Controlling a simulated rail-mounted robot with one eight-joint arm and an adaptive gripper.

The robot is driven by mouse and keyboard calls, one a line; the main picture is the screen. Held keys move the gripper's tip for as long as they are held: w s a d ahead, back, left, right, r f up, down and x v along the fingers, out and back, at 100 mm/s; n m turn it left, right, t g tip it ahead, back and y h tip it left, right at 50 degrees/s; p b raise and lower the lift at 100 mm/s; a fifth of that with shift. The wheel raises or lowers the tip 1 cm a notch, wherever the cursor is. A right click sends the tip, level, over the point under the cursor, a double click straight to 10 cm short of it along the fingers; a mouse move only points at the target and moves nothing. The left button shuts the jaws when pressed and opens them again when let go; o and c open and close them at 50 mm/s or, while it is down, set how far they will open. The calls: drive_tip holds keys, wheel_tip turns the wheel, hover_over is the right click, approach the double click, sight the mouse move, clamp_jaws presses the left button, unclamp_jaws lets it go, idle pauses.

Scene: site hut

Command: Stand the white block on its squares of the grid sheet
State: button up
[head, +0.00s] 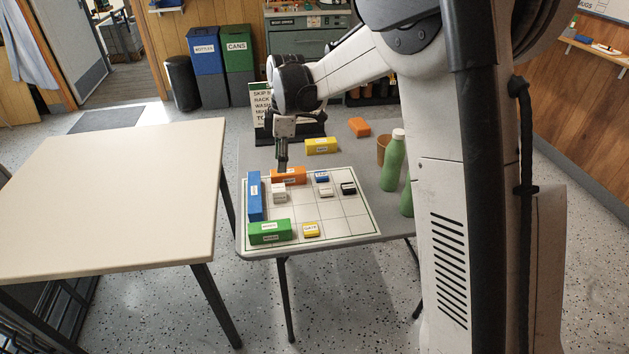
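The grid sheet (345,232) lies on the grey table, with several coloured blocks on it. A small white block (326,192) sits on the sheet's upper middle, between a small blue block (322,177) and a black block (348,188). Another whitish block (279,196) stands on the left part of the sheet, just in front of an orange block (289,176). I cannot tell which is the task's block. My gripper (282,166) points down at the orange block's left end, close above or behind it. Its fingertips are too small to read as open or shut.
On the sheet, a long blue block (255,196) lines the left edge; green (270,231) and yellow (311,230) blocks are in front. Behind it lie a yellow block (321,146) and an orange block (360,127). Green bottles (393,163) and a brown cup (383,148) stand right.

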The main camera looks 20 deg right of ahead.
drive_tip(key=s+d+r+m+t, duration=0.2)
drive_tip(key=s+d+r+m, duration=0.15)
drive_tip(key=s+r, duration=0.35)
drive_tip(key=s+d+r+m+t, duration=0.1)
drive_tip(key=s+d+r+m, duration=0.3)
drive_tip(key=s, duration=0.5)
drive_tip(key=s+d+m+t, duration=0.1)
drive_tip(key=s+m, duration=0.3)
drive_tip(key=s, duration=0.4)
drive_tip(key=s+d+f+m+t+h, duration=0.1)
drive_tip(key=s+m+t, duration=0.2)
drive_tip(key=s, duration=0.6)
drive_tip(key=shift+s+d+f+m, duration=0.2)
drive_tip(key=shift+d+m, duration=0.2)
drive_tip(key=shift+m, duration=0.85)
drive_tip(key=shift+r, duration=0.15)
drive_tip(key=shift+r, duration=0.1)
